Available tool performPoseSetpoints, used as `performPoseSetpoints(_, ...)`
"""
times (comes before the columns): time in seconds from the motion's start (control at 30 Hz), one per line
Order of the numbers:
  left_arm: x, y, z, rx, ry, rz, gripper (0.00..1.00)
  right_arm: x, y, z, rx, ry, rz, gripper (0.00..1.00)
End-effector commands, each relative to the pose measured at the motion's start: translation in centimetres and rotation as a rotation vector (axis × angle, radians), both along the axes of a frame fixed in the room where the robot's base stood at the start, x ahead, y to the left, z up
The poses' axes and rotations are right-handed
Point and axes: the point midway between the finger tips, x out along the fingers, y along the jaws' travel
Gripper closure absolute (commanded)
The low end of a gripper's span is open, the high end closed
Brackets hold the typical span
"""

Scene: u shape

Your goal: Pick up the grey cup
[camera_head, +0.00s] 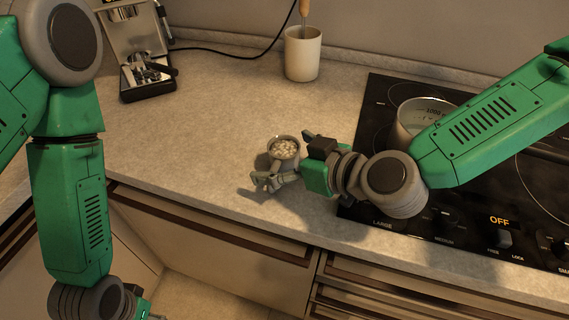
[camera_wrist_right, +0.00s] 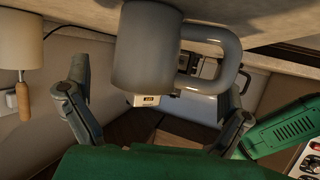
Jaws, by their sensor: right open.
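The grey cup (camera_head: 284,148) stands upright on the counter, left of the stove, with small pale pieces inside it. My right gripper (camera_head: 282,160) is open beside it, with one finger on the near side and the other on the far side. In the right wrist view the cup (camera_wrist_right: 145,55) appears inverted, between the spread fingers of the right gripper (camera_wrist_right: 155,95), its handle to the right. A gap shows between each finger and the cup. Only a small part of my left gripper (camera_head: 145,302) shows at the bottom edge, so its jaws are hidden.
A metal pot (camera_head: 422,112) sits on the black stove (camera_head: 385,92) at the right. A white crock (camera_head: 302,58) with a wooden-handled tool stands at the back. A coffee machine (camera_head: 138,45) is back left. The counter (camera_head: 200,125) left of the cup is clear.

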Motion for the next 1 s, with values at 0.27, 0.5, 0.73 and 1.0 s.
performPoseSetpoints(0.27, 0.0, 0.0, 0.0, 0.000, 0.000, 0.000, 0.60, 0.0, 0.0, 0.0, -0.001, -0.001, -0.001, 0.35)
performPoseSetpoints(0.5, 0.0, 0.0, 0.0, 0.000, 0.000, 0.000, 0.60, 0.0, -0.1, -0.2, -0.003, 0.004, 0.000, 0.79)
performPoseSetpoints(0.73, 0.0, 0.0, 0.0, 0.000, 0.000, 0.000, 0.60, -0.1, -0.2, -0.4, -0.007, 0.008, 0.002, 0.80)
performPoseSetpoints(1.0, 0.0, 0.0, 0.2, 0.000, 0.000, 0.000, 0.60, -0.1, -0.1, 1.4, -0.008, 0.003, 0.002, 0.80)
